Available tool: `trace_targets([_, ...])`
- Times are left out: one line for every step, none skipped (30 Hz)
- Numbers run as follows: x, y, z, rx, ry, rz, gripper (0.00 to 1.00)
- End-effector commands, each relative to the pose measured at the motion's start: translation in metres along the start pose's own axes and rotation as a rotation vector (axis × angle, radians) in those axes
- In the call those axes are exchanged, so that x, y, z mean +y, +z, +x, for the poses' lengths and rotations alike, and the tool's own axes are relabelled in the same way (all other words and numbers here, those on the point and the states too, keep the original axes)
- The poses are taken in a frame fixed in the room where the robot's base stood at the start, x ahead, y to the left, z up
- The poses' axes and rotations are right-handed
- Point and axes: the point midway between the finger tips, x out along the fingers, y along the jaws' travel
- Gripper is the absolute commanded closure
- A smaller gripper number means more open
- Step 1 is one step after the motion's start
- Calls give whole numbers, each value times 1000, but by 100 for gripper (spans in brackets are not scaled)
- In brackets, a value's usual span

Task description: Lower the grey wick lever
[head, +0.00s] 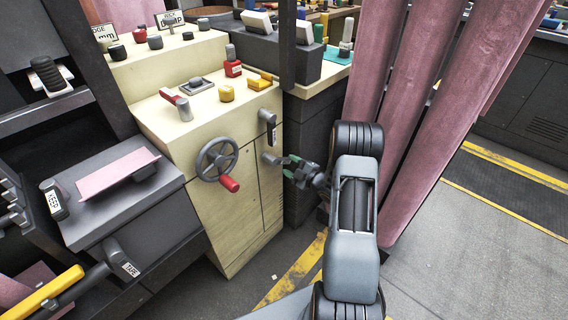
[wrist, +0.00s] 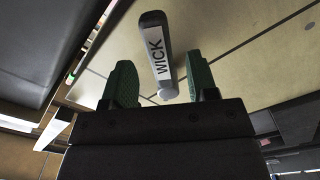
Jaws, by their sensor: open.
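My gripper (head: 287,163) is close to the panel, below and right of the lever. In the wrist view my gripper's (wrist: 163,78) green-padded fingers are apart, with the lever's lighter round end between them in the picture. I cannot tell whether either finger touches it.
A dark handwheel (head: 216,160) with a red handle (head: 229,184) is left of the lever on the cream machine (head: 243,208). A short light grey stub (head: 271,158) is just below the lever. Pink felt rolls (head: 440,110) stand close on the right of my arm.

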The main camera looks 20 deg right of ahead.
Motion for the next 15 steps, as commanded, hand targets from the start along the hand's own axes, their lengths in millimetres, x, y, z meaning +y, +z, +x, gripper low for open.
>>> trace_targets([-1, 0, 8, 3, 0, -1, 47])
trace_targets([-1, 0, 12, 2, 0, -1, 47])
trace_targets([-1, 0, 17, 2, -1, -1, 47])
trace_targets([-1, 0, 20, 2, -1, -1, 47])
trace_targets([-1, 0, 23, 1, -1, 0, 47])
trace_targets([-1, 0, 26, 1, 0, 0, 47])
trace_targets([-1, 0, 28, 1, 0, 0, 47])
trace_targets([0, 0, 30, 1, 1, 0, 47])
trace_targets([0, 0, 32, 1, 0, 0, 47])
trace_targets([0, 0, 34, 0, 0, 0, 47])
trace_targets([0, 0, 34, 0, 0, 0, 47])
trace_targets([0, 0, 35, 0, 0, 0, 47])
trace_targets([0, 0, 36, -1, 0, 0, 47])
trace_targets([0, 0, 36, -1, 0, 0, 47])
trace_targets([0, 0, 36, -1, 0, 0, 47])
